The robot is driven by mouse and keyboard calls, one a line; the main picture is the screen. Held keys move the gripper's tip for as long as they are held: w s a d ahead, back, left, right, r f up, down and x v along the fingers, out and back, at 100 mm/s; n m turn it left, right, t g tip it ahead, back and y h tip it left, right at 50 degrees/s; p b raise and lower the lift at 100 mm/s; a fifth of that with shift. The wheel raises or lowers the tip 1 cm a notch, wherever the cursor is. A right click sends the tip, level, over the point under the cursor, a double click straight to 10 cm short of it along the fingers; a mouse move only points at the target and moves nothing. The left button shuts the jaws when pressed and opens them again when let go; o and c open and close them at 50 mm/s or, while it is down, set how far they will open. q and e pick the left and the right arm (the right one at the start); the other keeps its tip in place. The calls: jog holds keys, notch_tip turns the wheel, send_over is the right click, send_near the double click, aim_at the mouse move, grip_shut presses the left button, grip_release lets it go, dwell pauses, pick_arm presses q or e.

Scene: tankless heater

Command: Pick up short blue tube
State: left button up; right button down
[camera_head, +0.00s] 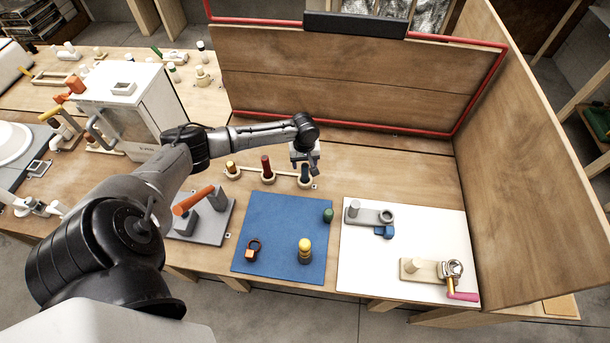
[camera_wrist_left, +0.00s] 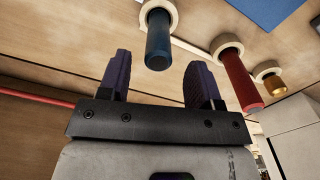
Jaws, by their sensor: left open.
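The short blue tube (camera_head: 305,173) stands upright in the right-hand round holder of a small wooden rack (camera_head: 285,177), in the head view. In the left wrist view the blue tube (camera_wrist_left: 158,45) sits in its pale ring, just past the fingertips and between their lines. My left gripper (camera_head: 305,161) is right at the tube's upper end and partly covers it. Its two dark fingers (camera_wrist_left: 160,68) are spread with nothing between them. My right gripper is in neither view.
A red tube (camera_head: 267,168) and a shorter yellow tube (camera_head: 231,168) stand in the same rack to the left. A blue mat (camera_head: 270,215) and a white mat (camera_head: 365,270) lie in front. A wooden panel (camera_head: 350,75) rises behind, another (camera_head: 520,170) at right.

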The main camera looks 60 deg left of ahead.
aim_at(305, 171)
pick_arm(q)
jog(key=shift+d+f+b, duration=0.1)
jog(key=shift+f+b, duration=0.2)
jog(key=shift+f, duration=2.4)
grip_shut()
